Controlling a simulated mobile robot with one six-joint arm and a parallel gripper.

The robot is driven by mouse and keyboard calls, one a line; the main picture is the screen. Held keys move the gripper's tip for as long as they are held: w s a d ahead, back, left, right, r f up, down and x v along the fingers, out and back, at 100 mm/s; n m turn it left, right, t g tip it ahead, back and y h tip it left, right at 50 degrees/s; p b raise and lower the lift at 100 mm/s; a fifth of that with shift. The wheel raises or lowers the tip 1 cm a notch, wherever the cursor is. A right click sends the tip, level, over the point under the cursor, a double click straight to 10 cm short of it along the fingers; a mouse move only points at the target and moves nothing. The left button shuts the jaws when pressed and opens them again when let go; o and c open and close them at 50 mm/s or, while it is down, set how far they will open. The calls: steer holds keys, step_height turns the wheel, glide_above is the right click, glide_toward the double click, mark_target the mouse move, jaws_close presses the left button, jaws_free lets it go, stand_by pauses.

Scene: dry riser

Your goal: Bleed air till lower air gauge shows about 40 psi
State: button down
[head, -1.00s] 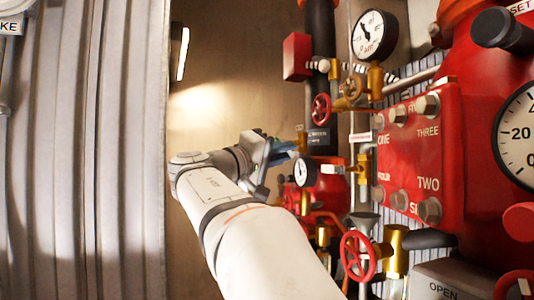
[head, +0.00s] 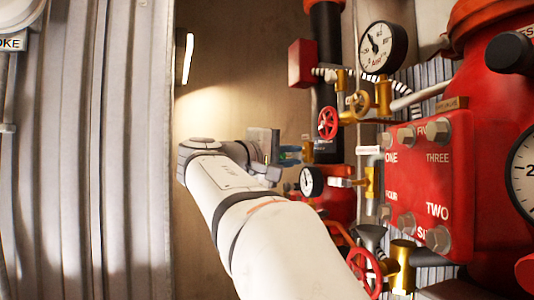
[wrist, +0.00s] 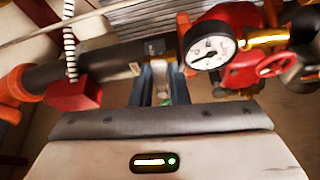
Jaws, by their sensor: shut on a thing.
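A small white round gauge (head: 311,181) is in the lower middle of the head view, and a white dial, probably the same one, shows in the wrist view (wrist: 209,45). Its needle is too small to read exactly. A larger gauge (head: 383,48) is higher up, its needle pointing to the upper left. My gripper (head: 296,155) has blue-grey fingers and is just above and left of the small gauge. In the wrist view its fingers (wrist: 162,92) are closed on a small brass fitting (head: 308,150), mostly hidden between them.
A red handwheel (head: 328,123) and a red box (head: 301,61) are above my gripper. Brass valves and another red handwheel (head: 366,272) are below right. A red bolted cover plate (head: 420,165) fills the right. A corrugated wall (head: 85,150) is at left.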

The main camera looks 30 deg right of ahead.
steer(key=shift+r+n+y+p, duration=0.25)
steer(key=shift+n+y+p, duration=0.1)
steer(key=shift+n, duration=0.45)
steer(key=c, duration=1.8)
jaws_free()
steer(key=shift+a, duration=0.1)
steer(key=o, duration=0.3)
steer(key=shift+a+r, duration=0.1)
steer(key=shift+a, duration=0.2)
steer(key=shift+o, duration=0.5)
steer(key=shift+d, duration=0.25)
steer(key=shift+a, duration=0.1)
steer(key=s+a+b, duration=0.1)
steer(key=a+b, duration=0.1)
steer(key=a, duration=0.5)
steer(key=shift+s+a+b, duration=0.15)
steer(key=shift+a+b, duration=0.15)
